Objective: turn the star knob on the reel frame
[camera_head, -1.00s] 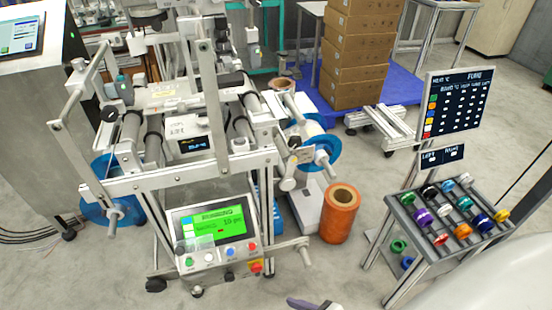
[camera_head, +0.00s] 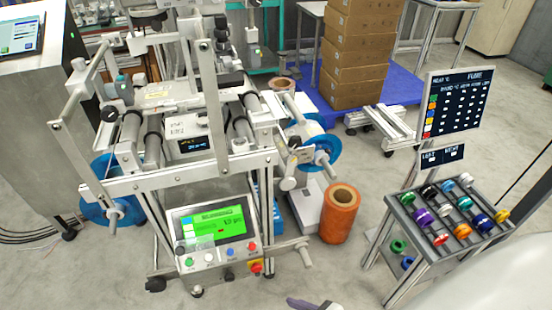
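The reel frame (camera_head: 185,178) is a grey metal machine with rollers and blue reels, standing left of centre. A dark knob (camera_head: 109,114) sits on its left upper side, and another dark knob (camera_head: 295,143) sits on its right side. Both are small here, and I cannot tell which is the star knob. A small grey-purple fingertip and pale part, seemingly of my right gripper (camera_head: 312,304), show at the bottom edge, well apart from both knobs. Most of this gripper is cut off, so its opening is hidden. My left gripper is not in view.
A control panel (camera_head: 212,238) with a green screen faces forward on the frame. An orange roll (camera_head: 340,213) stands on the floor to its right. A rack of coloured spools (camera_head: 398,292) stands at the right. Bare floor lies between the roll and rack.

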